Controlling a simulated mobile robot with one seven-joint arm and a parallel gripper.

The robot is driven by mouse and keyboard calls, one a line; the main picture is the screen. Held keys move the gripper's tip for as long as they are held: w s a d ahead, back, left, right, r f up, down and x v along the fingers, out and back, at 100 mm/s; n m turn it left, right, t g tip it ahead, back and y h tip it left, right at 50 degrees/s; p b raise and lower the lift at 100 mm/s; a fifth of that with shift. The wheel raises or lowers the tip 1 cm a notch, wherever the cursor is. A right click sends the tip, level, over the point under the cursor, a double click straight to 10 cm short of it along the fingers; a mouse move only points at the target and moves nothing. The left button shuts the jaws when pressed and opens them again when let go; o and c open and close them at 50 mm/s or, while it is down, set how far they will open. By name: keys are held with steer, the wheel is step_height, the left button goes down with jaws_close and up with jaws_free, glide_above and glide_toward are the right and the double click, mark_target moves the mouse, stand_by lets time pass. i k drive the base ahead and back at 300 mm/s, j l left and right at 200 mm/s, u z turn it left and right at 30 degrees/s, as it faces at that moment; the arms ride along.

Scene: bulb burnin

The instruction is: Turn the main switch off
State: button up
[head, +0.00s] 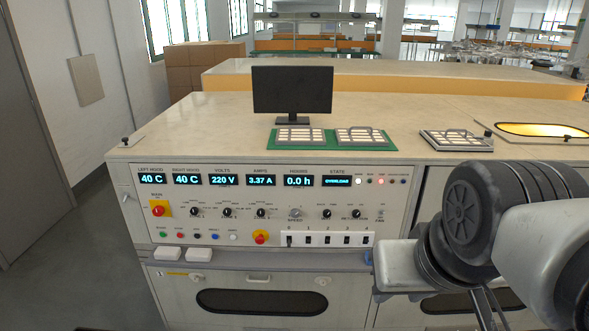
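The main switch (158,210) is a red knob on a yellow plate, under the label MAIN at the left end of the control panel (270,200). Its exact turn position is too small to read. The displays above are lit: both hoods read 40 C, volts 220 V, amps 3.37 A, hours 0.0 h, and the state display (338,181) seems to read OVERLOAD. My arm fills the lower right. What seems to be my gripper (491,312) is cut off by the bottom edge, far right of the switch; its opening is unclear.
A second red button on yellow (261,237) sits low on the panel beside a row of switches (328,239). Small knobs (227,212) line the middle. A ledge (225,257) juts out below. A monitor (292,90) and trays (300,137) stand on top.

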mark_target(157, 211)
steer(key=u, duration=1.25)
steer(key=i+j+z, duration=0.2)
steer(key=i+z, duration=0.15)
steer(key=i, duration=0.25)
steer(key=i+j+z, duration=0.4)
steer(key=i, duration=0.15)
steer(key=i+j+z, duration=0.35)
steer(key=i, duration=0.2)
